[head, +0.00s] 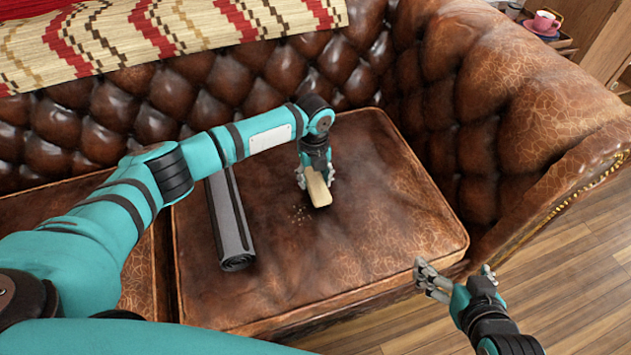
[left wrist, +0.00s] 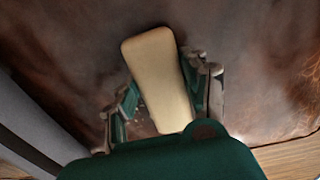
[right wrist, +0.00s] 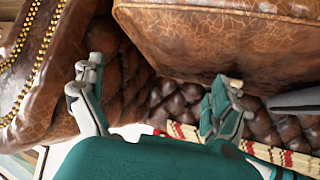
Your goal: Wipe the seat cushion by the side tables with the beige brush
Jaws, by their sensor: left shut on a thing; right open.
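The beige brush (head: 318,187) is held in my left gripper (head: 315,178), which is shut on it. The gripper points down over the brown leather seat cushion (head: 385,215); I cannot tell whether the brush touches the leather. The brush also shows in the left wrist view (left wrist: 158,78), between the fingers. Small pale crumbs (head: 299,214) lie on the cushion just left of the brush. My right gripper (head: 455,278) is open and empty, by the cushion's front right corner. The right wrist view shows its fingers apart, with the cushion (right wrist: 230,35) beyond.
A dark grey roll (head: 229,220) lies on the cushion left of the brush. A red and cream patterned blanket (head: 150,35) drapes over the tufted backrest. The sofa arm (head: 540,110) rises at the right. A pink cup (head: 543,22) stands on a side table at the top right.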

